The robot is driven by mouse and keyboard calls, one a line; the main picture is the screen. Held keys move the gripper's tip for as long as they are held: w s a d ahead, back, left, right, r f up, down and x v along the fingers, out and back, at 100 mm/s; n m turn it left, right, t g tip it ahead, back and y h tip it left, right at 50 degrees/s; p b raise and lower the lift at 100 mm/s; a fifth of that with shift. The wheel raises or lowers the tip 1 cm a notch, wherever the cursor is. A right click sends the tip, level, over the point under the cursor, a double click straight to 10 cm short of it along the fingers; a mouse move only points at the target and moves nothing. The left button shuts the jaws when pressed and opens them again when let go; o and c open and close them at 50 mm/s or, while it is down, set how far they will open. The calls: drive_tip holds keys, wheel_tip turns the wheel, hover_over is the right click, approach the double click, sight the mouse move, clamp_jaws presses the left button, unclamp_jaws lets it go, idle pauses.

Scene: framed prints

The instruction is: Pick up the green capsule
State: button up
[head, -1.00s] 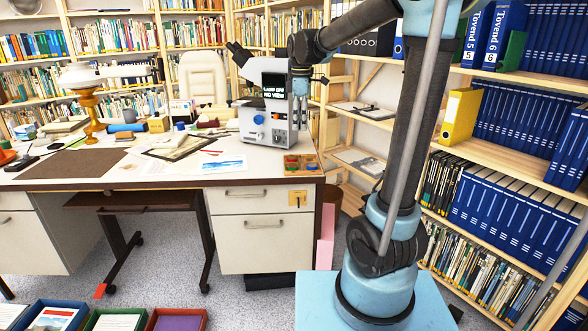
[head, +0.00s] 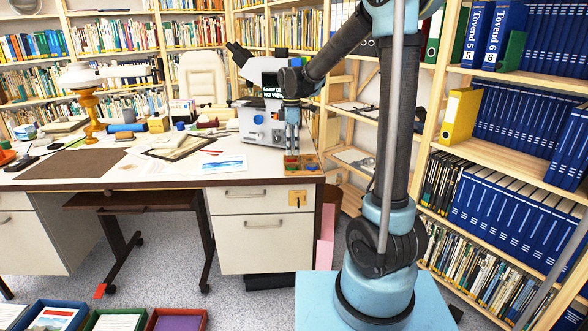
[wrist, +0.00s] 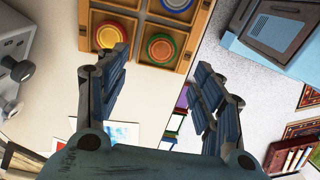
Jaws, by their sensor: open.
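A wooden tray with compartments (head: 318,163) sits at the desk's front right corner; it also fills the top of the wrist view (wrist: 138,57). A round item with a green rim and a reddish centre (wrist: 161,47), apparently the green capsule, lies in its near right compartment in the wrist view. A red and yellow round item (wrist: 110,36) lies in the compartment to its left. My gripper (head: 292,150) hangs pointing down above the tray. In the wrist view its fingers (wrist: 163,62) are spread apart, with nothing between them.
A microscope (head: 254,122) stands just left of my gripper, close to it. Prints and a dark frame (head: 182,148) lie on the desk further left. The desk's right edge is close to the tray. Bookshelves with blue binders (head: 505,120) stand right of my arm.

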sight(292, 163)
drive_tip(key=shift+w+d+f, duration=0.1)
drive_tip(key=shift+f, duration=3.3)
drive_tip(key=shift+c, duration=0.2)
drive_tip(key=c, duration=1.1)
